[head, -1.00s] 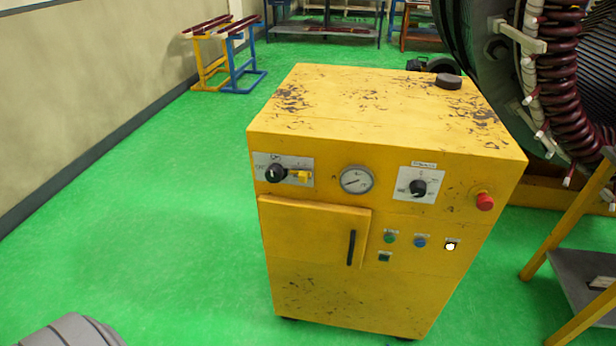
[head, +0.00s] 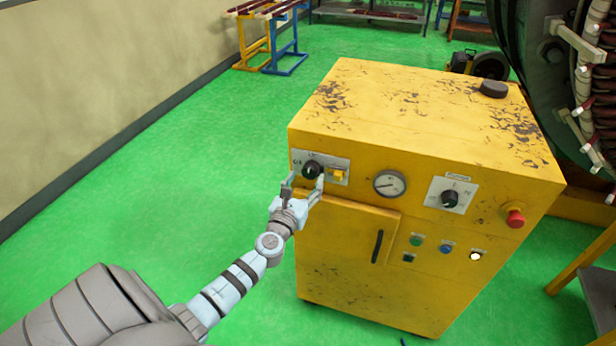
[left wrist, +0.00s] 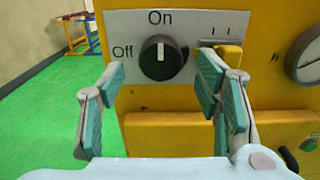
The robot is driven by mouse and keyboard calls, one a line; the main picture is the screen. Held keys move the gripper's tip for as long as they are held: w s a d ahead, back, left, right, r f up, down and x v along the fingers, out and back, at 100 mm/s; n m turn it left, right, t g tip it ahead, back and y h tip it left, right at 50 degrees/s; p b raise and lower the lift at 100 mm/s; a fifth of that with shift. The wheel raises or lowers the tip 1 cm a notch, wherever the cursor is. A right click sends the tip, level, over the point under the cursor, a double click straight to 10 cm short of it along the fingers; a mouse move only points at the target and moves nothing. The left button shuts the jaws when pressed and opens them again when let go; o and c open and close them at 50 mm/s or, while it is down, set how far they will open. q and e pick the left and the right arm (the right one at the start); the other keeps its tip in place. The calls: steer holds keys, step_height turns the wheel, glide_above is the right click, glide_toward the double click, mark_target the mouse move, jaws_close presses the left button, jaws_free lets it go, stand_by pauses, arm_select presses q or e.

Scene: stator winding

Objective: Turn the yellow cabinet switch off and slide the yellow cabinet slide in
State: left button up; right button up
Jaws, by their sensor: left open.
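The yellow cabinet (head: 440,180) stands ahead. Its black switch (head: 313,169) sits on a white plate at the upper left of the front. In the left wrist view the switch (left wrist: 160,57) has its white mark upright, under the word "On"; "Off" is printed to its left. The yellow slide (head: 338,175) is just right of the switch; in the left wrist view the slide (left wrist: 230,57) is partly behind the right finger. My left gripper (head: 304,184) is open and empty, its fingers either side of and just below the switch; contact cannot be told. My right gripper is not in view.
A gauge (head: 389,183), a second knob (head: 449,199), a red button (head: 515,217) and a door handle (head: 377,246) are on the same front. A large stator (head: 560,90) stands behind at the right. Green floor is clear at the left.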

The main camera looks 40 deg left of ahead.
arm_select(q)
steer(key=shift+x, duration=0.9)
steer(key=shift+w+a, duration=0.15)
steer(key=shift+w, duration=0.35)
steer(key=shift+c, duration=0.4)
steer(key=c, duration=1.1)
